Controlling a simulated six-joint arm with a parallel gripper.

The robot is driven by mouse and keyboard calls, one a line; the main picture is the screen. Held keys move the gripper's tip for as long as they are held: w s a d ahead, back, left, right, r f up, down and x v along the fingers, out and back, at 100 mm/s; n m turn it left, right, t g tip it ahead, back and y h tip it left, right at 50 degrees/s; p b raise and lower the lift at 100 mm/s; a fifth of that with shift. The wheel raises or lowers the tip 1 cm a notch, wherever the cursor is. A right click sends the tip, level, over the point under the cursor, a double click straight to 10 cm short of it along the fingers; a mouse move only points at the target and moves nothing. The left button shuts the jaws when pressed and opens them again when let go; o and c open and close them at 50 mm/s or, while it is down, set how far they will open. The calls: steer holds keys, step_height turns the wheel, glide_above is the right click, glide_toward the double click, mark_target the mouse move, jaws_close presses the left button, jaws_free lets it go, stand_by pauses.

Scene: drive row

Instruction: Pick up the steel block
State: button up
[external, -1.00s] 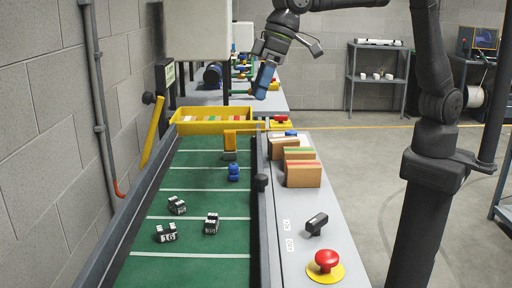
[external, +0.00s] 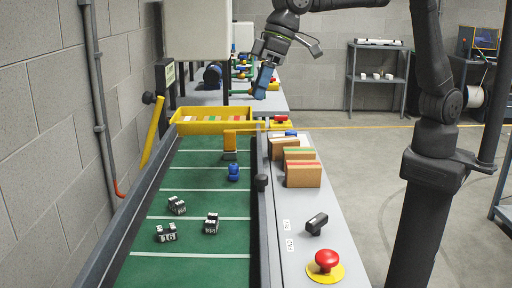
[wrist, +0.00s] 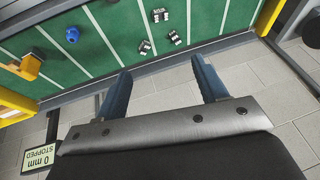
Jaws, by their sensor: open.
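A small grey block (external: 230,156), which looks like the steel block, sits on the green belt (external: 190,262) under the yellow arm (external: 229,141). My gripper (external: 264,82) hangs high above the far end of the line, apart from the block. Its blue fingers show in the wrist view (wrist: 161,72), open with nothing between them.
A blue piece (external: 233,172) and several black-and-white marked blocks (external: 166,232) stand on the belt. A yellow bin (external: 205,127) is at its far end. Cardboard boxes (external: 303,175), a black part (external: 317,223) and a red button (external: 326,260) occupy the right ledge. The near belt is clear.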

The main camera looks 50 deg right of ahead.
steer(key=m+t+h, duration=0.1)
steer(key=t+h, duration=0.1)
glide_toward(214, 217)
steer(key=x, duration=0.9)
steer(key=shift+s+a+f, duration=0.2)
steer(key=shift+a, duration=0.2)
steer(key=shift+m+y, duration=0.3)
steer(key=c, duration=1.2)
steer(key=shift+r, duration=0.1)
